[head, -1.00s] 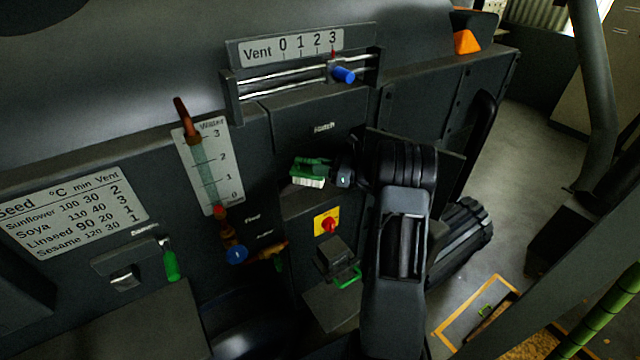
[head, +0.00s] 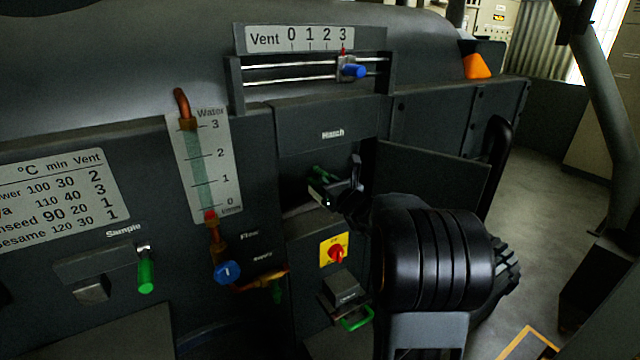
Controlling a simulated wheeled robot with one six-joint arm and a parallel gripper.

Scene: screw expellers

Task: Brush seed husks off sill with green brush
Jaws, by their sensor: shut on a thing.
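My gripper (head: 340,192) is shut on the green brush (head: 323,174) at the hatch opening, under the "Hatch" label. The sill (head: 294,213) is the dark lower edge of the opening, just below and left of the gripper. I cannot tell whether the brush touches it. No seed husks can be made out on the sill in this view.
The hatch door (head: 440,182) stands open to the right, close to my arm. Below the sill are a yellow plate with a red knob (head: 336,252) and a dark box with a green handle (head: 357,319). A water gauge (head: 203,165) stands to the left.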

